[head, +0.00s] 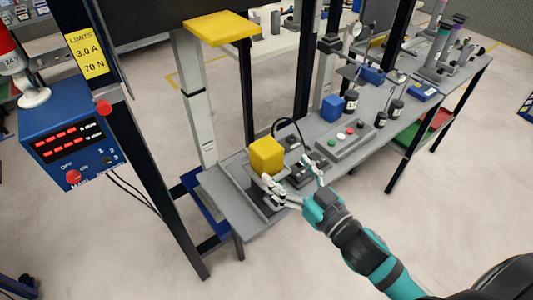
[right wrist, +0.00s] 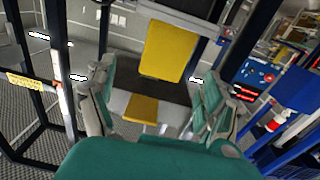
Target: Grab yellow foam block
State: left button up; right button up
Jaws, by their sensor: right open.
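The yellow foam block (head: 266,155) sits upright on a small grey stand at the near left end of the grey bench in the head view. My right gripper (head: 288,172), on a teal and black arm, is open just in front of the block and to its right. A gap between its fingers shows. Whether a finger touches the block cannot be told. In the right wrist view the two teal fingers (right wrist: 158,98) are spread. Two yellow surfaces show between and beyond them; which one is the block is unclear. My left gripper is not in view.
The grey bench (head: 232,207) carries a button panel (head: 345,140), a blue block (head: 332,108) and several dark jars right of the gripper. A blue control box (head: 73,142) and dark frame posts stand left.

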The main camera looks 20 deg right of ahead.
aim_at(274, 160)
jog(key=x, duration=0.2)
jog(key=shift+w+a, duration=0.15)
jog(key=shift+w, duration=0.25)
jog(key=p+x, duration=0.2)
jog(key=x, duration=0.3)
jog(key=shift+a, duration=0.2)
jog(key=shift+c, duration=0.7)
jog(key=c, duration=1.1)
